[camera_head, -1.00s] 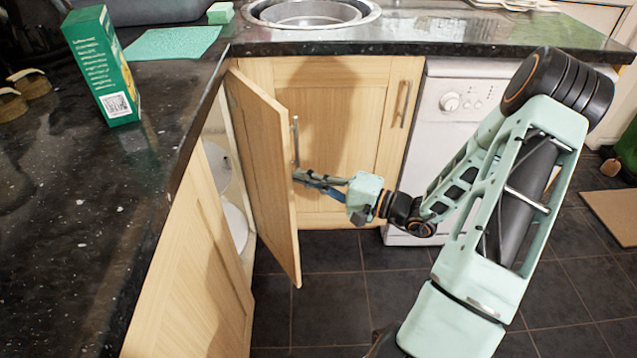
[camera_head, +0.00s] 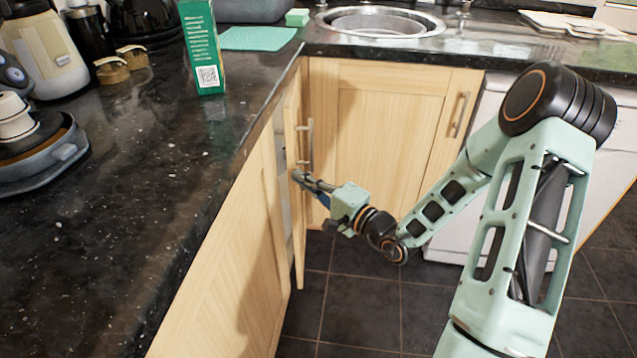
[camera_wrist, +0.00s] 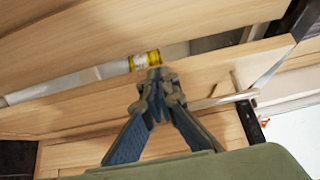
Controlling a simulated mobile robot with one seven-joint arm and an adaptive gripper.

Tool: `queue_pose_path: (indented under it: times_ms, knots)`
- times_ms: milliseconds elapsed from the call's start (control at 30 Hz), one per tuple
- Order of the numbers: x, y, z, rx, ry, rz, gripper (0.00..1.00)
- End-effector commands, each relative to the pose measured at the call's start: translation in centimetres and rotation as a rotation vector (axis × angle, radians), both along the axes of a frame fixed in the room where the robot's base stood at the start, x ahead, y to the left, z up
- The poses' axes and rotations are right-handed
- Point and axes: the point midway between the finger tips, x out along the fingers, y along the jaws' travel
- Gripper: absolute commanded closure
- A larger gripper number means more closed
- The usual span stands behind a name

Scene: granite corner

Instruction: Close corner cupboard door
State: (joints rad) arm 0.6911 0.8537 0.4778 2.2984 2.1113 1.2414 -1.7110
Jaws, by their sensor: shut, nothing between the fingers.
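The corner cupboard door (camera_head: 296,190) is light wood with a metal bar handle (camera_head: 308,145). It stands a little ajar, with a narrow gap to the cabinet on its left. My gripper (camera_head: 299,177) is shut and empty, with its fingertips at the door just below the handle. In the wrist view my gripper (camera_wrist: 157,78) points at the door (camera_wrist: 95,98), its tips at the door's edge; I cannot tell if they touch. The handle (camera_wrist: 225,100) lies to the right of the fingers. Through the gap a white item with a yellow band (camera_wrist: 145,60) shows inside.
A dark granite worktop (camera_head: 130,200) runs above the cupboards. On it stand a green box (camera_head: 202,45) and a kettle base (camera_head: 40,155). Another closed wooden door (camera_head: 390,125) and a white appliance (camera_head: 490,125) are to the right. Dark floor tiles (camera_head: 360,310) are clear.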

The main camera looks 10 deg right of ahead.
Motion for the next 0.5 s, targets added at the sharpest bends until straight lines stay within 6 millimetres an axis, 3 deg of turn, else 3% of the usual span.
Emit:
queue_pose_path:
  times_ms: [200, 500]
  knots:
    - [0.5, 1.9, 0.0, 0.000, 0.000, 0.002, 1.00]
    - [0.7, 2.3, 0.0, 0.000, 0.000, -0.001, 1.00]
